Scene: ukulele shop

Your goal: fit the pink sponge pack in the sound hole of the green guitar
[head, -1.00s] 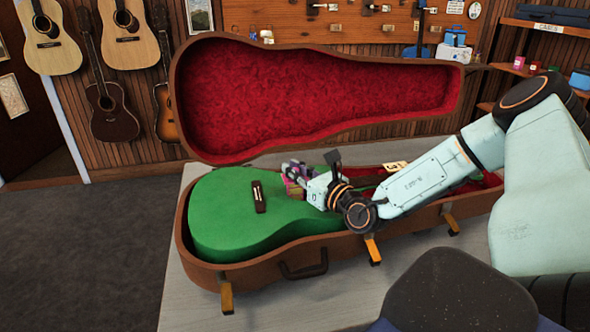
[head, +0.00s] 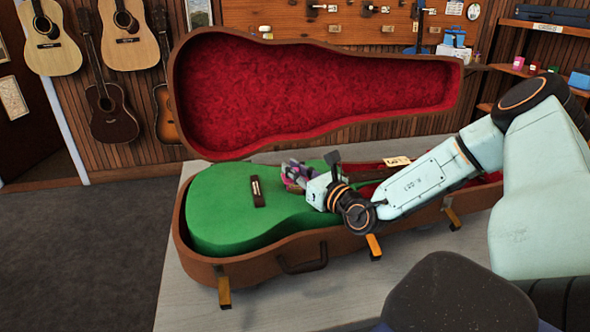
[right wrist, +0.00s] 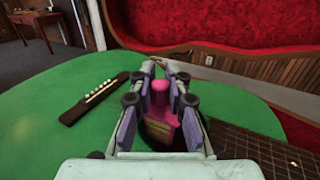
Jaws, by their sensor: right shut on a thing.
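The green guitar (head: 225,215) lies face up in its open case, with its dark bridge (head: 257,191) left of my right gripper. My right gripper (head: 292,176) is over the guitar's top, near the sound hole. In the right wrist view the gripper (right wrist: 160,92) is shut on the pink sponge pack (right wrist: 160,98), which stands upright between the purple finger pads. The dark sound hole (right wrist: 186,139) shows just below the fingers, partly hidden by them. I cannot tell how far the pack's lower end is inside it. My left gripper is out of view.
The brown case (head: 265,268) rests on a grey table, and its red-lined lid (head: 320,95) stands open behind the guitar. The dark fretboard (right wrist: 255,150) is at the right in the wrist view. Open latches (head: 373,247) stick out along the case front.

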